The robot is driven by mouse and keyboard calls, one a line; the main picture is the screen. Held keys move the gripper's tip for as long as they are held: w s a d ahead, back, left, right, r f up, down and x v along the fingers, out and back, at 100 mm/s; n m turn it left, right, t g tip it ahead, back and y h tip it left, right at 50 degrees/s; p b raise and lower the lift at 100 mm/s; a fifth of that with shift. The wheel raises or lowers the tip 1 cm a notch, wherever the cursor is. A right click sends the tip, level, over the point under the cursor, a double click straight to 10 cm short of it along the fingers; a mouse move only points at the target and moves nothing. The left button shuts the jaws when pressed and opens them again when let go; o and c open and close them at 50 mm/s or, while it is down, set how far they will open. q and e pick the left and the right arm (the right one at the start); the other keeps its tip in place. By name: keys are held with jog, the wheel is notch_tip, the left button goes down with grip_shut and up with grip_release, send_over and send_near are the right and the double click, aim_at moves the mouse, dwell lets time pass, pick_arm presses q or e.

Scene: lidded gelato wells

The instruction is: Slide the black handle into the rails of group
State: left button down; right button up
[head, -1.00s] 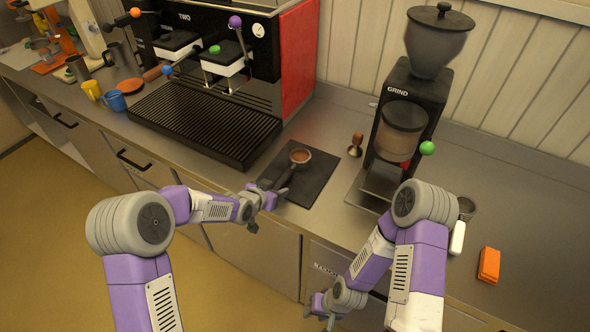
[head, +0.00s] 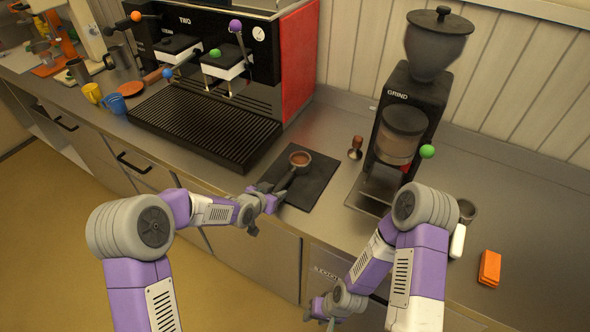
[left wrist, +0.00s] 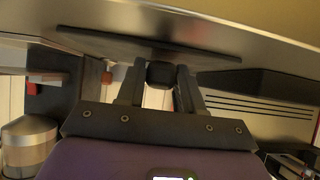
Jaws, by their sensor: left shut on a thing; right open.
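The portafilter with the black handle has its round basket (head: 299,159), filled with brown coffee, over the black mat (head: 316,181). Its handle runs down-left to my left gripper (head: 275,192). In the left wrist view the fingers of my left gripper (left wrist: 160,78) are shut on the dark handle end (left wrist: 160,74). The espresso machine (head: 222,58), with two group heads, stands at the back left; the right group (head: 226,64) is marked TWO above it or near it. Its rails are too small to make out. My right gripper (head: 325,312) is open and empty, low in front of the counter.
The drip tray (head: 205,122) lies left of the mat. The grinder (head: 405,130) and a tamper (head: 356,147) stand to the right. Yellow (head: 92,93) and blue (head: 115,103) cups stand left of the tray. An orange block (head: 489,267) lies at right. Counter between mat and grinder is mostly clear.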

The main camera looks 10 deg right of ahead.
pick_arm(q)
jog(key=shift+r, duration=0.3)
jog(key=shift+r, duration=0.6)
jog(key=shift+r+p, duration=1.65)
jog(key=shift+r, duration=1.1)
